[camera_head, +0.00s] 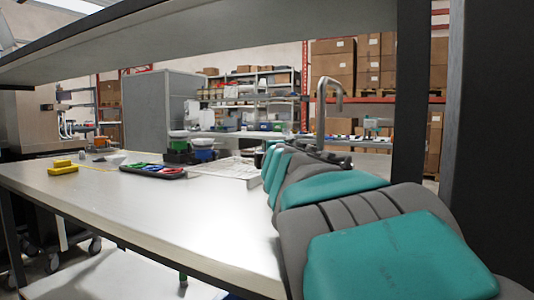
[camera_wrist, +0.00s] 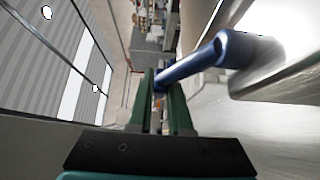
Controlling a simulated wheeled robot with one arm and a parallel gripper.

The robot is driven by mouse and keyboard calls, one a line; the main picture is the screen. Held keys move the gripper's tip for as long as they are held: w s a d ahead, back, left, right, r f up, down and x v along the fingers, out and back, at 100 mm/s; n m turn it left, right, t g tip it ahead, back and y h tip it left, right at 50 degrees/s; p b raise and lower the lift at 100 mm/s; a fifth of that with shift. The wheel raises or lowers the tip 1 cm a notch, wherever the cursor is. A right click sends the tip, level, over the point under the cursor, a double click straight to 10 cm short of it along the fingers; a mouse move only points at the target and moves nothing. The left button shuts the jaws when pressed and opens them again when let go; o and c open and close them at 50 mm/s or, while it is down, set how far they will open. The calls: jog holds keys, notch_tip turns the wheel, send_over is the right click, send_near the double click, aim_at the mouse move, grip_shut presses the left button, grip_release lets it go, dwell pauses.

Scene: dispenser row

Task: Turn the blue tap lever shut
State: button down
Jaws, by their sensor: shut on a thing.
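The blue tap lever (camera_wrist: 205,58) is a smooth blue rod in the wrist view, with a rounded knob-like end at upper right. It slants down to the left into my gripper (camera_wrist: 160,86). The two green fingers are shut on the lever's lower left end. A shiny metal surface (camera_wrist: 283,78) is close beside the lever's right end. In the head view my teal and grey arm reaches in from the lower right and hides the fingers and the lever. A curved metal spout (camera_head: 322,95) rises behind the arm there.
The pale bench (camera_head: 150,210) holds a dark tray of coloured pieces (camera_head: 153,171) and yellow blocks (camera_head: 62,169) at left. A shelf (camera_head: 210,45) hangs overhead. A dark post (camera_head: 409,90) stands close to my arm. The bench's front middle is clear.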

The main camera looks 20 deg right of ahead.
jog(key=c, duration=1.1)
grip_release()
